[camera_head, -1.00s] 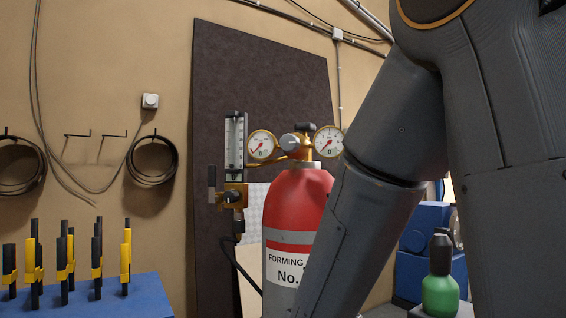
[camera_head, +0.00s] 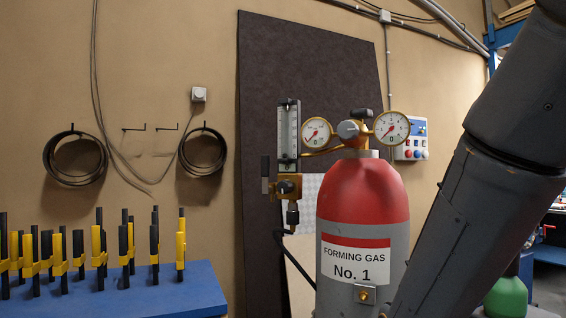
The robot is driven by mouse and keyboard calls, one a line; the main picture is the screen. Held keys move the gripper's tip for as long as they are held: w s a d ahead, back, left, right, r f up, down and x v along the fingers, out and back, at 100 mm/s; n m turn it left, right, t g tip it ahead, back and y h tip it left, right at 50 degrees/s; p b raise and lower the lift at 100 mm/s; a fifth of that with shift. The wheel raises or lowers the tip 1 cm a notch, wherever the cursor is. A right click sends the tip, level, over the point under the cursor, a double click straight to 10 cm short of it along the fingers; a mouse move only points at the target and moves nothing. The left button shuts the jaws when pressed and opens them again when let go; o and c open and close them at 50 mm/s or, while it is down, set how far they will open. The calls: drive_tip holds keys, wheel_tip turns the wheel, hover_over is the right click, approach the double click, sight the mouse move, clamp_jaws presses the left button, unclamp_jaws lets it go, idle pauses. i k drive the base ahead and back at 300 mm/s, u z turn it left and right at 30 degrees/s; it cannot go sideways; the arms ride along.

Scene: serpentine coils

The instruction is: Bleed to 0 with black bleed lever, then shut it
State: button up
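A grey gas cylinder with a red shoulder (camera_head: 362,200), labelled FORMING GAS No. 1, stands upright right of centre. On its top sits a brass regulator (camera_head: 352,132) with a left gauge (camera_head: 317,132) and a right gauge (camera_head: 391,127). Both have red needles; I cannot read their values surely. A clear flow tube (camera_head: 289,130) stands left of the left gauge, above a brass block (camera_head: 286,187). A small black lever (camera_head: 265,176) points upright at the block's left side. My arm crosses the right side; my gripper is out of the picture.
A blue bench (camera_head: 190,285) with several black and yellow clamps stands at lower left. Cable coils (camera_head: 75,158) hang on the wall. A dark panel (camera_head: 310,60) stands behind the cylinder. A control box (camera_head: 411,139) is on the wall, and a green bottle (camera_head: 507,296) stands at lower right.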

sight(264, 159)
drive_tip(key=z, duration=0.05)
drive_tip(key=i, duration=0.25)
drive_tip(key=u, duration=0.75)
